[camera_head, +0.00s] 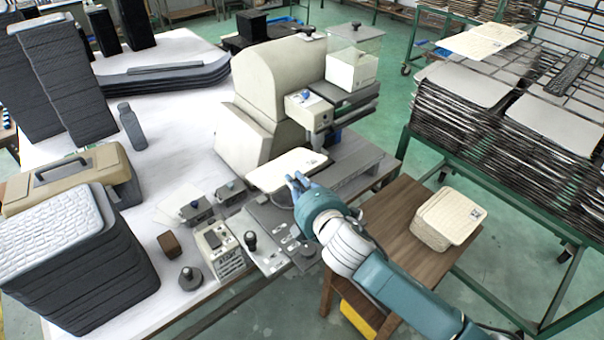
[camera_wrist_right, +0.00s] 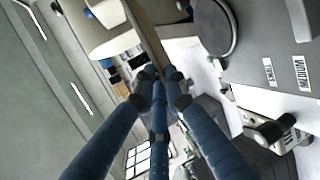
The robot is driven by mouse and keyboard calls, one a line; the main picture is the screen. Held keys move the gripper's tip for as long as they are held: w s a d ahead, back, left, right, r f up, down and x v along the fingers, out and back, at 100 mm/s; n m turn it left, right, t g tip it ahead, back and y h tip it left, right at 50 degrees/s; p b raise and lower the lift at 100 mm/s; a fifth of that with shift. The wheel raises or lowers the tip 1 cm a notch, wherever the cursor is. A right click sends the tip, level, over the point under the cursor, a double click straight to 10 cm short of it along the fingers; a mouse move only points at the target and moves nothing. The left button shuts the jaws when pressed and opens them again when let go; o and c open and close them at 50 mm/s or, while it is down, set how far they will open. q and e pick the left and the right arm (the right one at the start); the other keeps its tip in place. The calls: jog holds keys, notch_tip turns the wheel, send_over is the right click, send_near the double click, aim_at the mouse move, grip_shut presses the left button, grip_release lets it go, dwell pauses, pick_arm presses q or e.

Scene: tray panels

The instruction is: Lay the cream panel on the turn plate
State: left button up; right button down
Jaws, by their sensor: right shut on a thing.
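The cream panel (camera_head: 284,169) is a thin, pale, rounded rectangle with a small dark mark at its right corner. My right gripper (camera_head: 299,183) is shut on its near edge, in front of the beige machine. The panel looks roughly flat. The turn plate (camera_wrist_right: 214,28) is a dark round disc at the top of the right wrist view, beside the fingers. In the head view, the panel hides most of the place around it. I cannot tell whether the panel touches the plate. My left gripper is not in view.
The beige machine (camera_head: 277,82) stands just behind the panel. A control box (camera_head: 219,249) and a plate with knobs (camera_head: 272,238) are in front. A stack of cream panels (camera_head: 447,217) sits on the brown wooden table (camera_head: 397,203). Green racks (camera_head: 405,150) stand at the right.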

jog(key=f+b, duration=0.1)
jog(key=b, duration=0.1)
jog(key=f+b, duration=0.4)
jog(key=shift+s+d+f, duration=0.1)
jog(key=shift+d+f, duration=0.15)
jog(key=shift+f, duration=0.55)
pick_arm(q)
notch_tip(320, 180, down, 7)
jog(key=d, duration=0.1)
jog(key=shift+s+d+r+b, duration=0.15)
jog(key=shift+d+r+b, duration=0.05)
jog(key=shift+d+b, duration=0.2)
pick_arm(e)
jog(key=shift+f, duration=0.4)
pick_arm(q)
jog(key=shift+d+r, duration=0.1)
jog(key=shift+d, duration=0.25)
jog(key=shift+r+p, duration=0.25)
jog(key=shift+p, duration=0.1)
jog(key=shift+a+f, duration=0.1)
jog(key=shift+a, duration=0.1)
pick_arm(e)
jog(key=shift+f, duration=0.1)
